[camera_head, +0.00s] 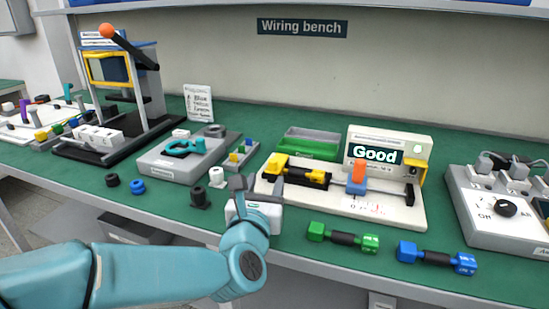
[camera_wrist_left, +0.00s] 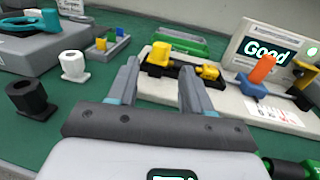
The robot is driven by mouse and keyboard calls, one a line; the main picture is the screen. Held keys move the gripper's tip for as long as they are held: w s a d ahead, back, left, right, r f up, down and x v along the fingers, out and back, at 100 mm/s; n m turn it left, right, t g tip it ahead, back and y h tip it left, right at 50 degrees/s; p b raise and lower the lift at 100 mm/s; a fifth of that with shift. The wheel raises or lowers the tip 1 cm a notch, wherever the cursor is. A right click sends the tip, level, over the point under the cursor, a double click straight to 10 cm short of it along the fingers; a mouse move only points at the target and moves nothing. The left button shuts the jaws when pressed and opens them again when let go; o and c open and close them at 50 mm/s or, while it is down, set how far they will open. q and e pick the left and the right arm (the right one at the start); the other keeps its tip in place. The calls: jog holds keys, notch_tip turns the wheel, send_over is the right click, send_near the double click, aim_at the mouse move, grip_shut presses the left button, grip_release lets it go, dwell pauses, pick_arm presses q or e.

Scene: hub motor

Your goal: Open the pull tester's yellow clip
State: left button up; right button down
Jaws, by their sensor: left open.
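The pull tester (camera_head: 384,206) is a white board with a display reading "Good" and an orange handle (camera_head: 359,172) on a blue slider. A piece with two yellow ends (camera_head: 318,179) and a black middle lies on its left part. A yellow bracket (camera_head: 411,169) stands at its right end; I cannot tell which yellow part is the clip. My left gripper (camera_head: 240,184) is just left of the tester. In the left wrist view its fingers (camera_wrist_left: 159,64) are apart and empty, with the tester (camera_wrist_left: 262,113) beyond and to the right. My right gripper is out of view.
A green-ended piece (camera_head: 343,238) and a blue-ended piece (camera_head: 436,258) lie in front of the tester. White (camera_head: 217,178) and black (camera_head: 200,198) fittings stand left of my gripper. A green bin (camera_head: 308,146) is behind the tester, and a switch box (camera_head: 505,210) is to its right.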

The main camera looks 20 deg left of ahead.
aim_at(272, 165)
pick_arm(q)
jog(key=w, duration=0.3)
jog(key=w+a, duration=0.1)
jog(key=w, duration=0.7)
jog(key=shift+a, duration=0.15)
jog(key=shift+s+p, duration=0.1)
jog(key=shift+p, duration=0.25)
grip_shut()
